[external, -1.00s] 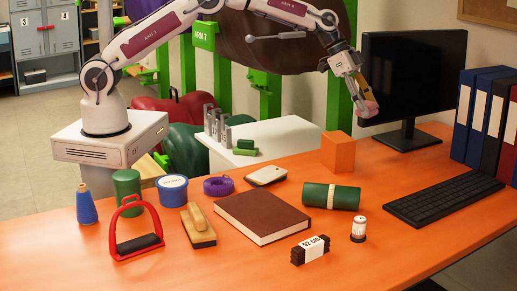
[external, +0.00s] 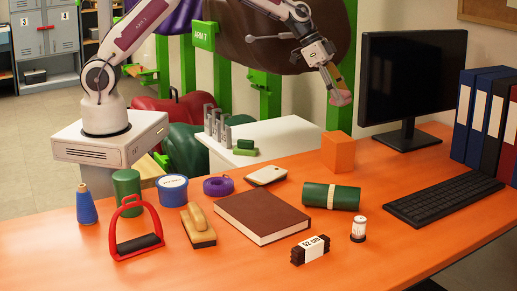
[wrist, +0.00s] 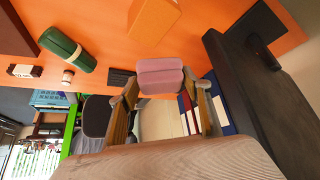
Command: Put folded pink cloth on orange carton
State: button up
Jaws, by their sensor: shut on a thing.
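The folded pink cloth (wrist: 161,77) is held between the fingers of my gripper (wrist: 166,100) in the wrist view. In the external view my gripper (external: 340,96) is up in the air, shut on the cloth, of which only a small pink part shows. The orange carton (external: 338,152) stands on the table below the gripper, with its top bare. In the wrist view the carton (wrist: 153,18) is at the top, apart from the cloth.
A monitor (external: 407,80) stands right of the carton, with a keyboard (external: 445,200) in front. A green roll (external: 345,197), a brown book (external: 261,216) and a phone-like white item (external: 266,175) lie nearby. Folders (external: 485,115) stand at the right.

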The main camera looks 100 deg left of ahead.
send_over(346, 138)
jog(key=s, duration=0.2)
jog(key=shift+s+a+f, duration=0.1)
jog(key=shift+a+f, duration=0.1)
jog(key=shift+f, duration=1.4)
jog(key=shift+s+a+f, duration=0.1)
jog(key=shift+a+f, duration=0.1)
jog(key=shift+f, duration=1.35)
jog(key=shift+f, duration=1.85)
jog(key=shift+f, duration=0.15)
jog(key=o, duration=1.1)
